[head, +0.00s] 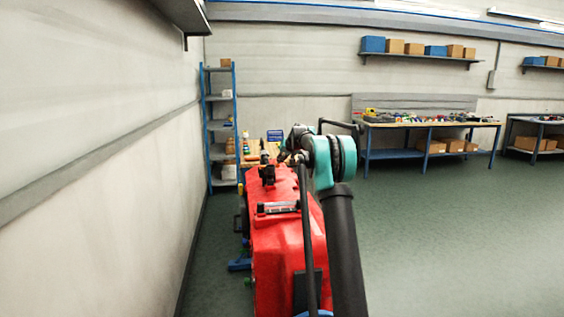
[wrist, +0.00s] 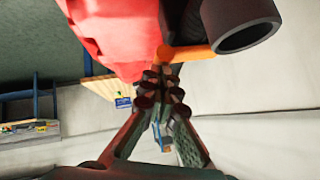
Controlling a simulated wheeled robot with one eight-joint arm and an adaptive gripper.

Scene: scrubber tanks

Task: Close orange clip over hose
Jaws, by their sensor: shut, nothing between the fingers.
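The orange clip (wrist: 190,52) is in the wrist view, a short bar between the red scrubber tank (wrist: 115,25) and a dark hose end (wrist: 240,28). Whether the clip lies over the hose cannot be told. My gripper (wrist: 162,80) is shut and empty, its fingertips just below the clip's left end in the picture; whether they touch it cannot be told. In the head view the red tank (head: 278,245) stands in front of me and my arm reaches along its right side to its far end. The clip is too small to make out there.
A pale wall runs close along the left. A blue-framed shelf (head: 221,125) stands behind the tank. A workbench (head: 430,124) with small items is at the back right. The green floor to the right is free.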

